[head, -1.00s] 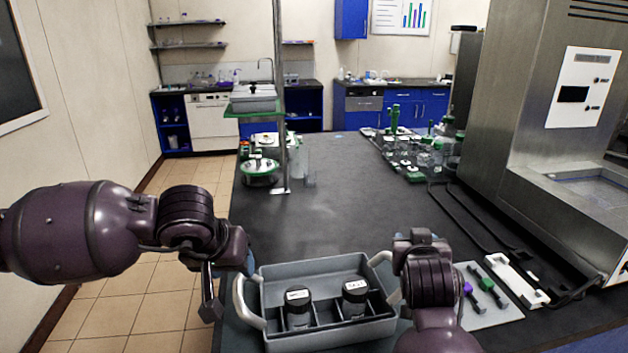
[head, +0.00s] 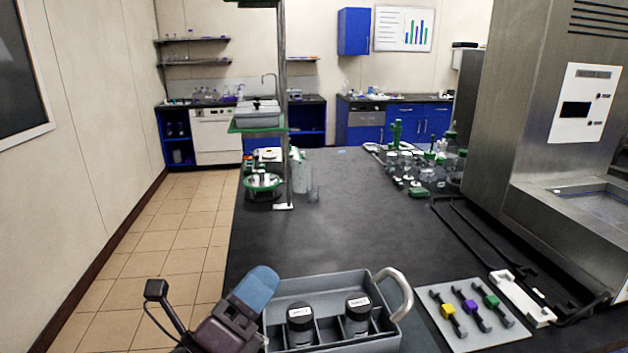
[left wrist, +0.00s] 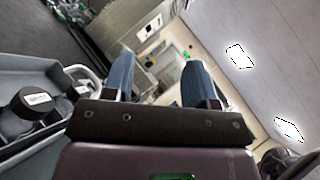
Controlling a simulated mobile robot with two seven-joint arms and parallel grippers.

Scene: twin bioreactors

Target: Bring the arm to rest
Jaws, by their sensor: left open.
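My left gripper (head: 256,290) is at the near left corner of a grey tray (head: 330,281). It covers the tray's left handle, and its blue finger pad shows. In the left wrist view its two blue-padded fingers (left wrist: 160,78) stand apart with nothing between them. The tray also shows at the left of that view (left wrist: 22,82), beside the fingers. Two dark jars (head: 300,322) (head: 357,315) with black lids and white labels stand in the tray's compartments. My right gripper is out of view.
A pale mat (head: 440,292) with yellow, purple and green tools lies right of the tray. A white rack (head: 520,300) and a large steel machine (head: 540,130) are beyond it. Glassware (head: 425,170) stands farther back. The middle of the bench (head: 340,215) is clear.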

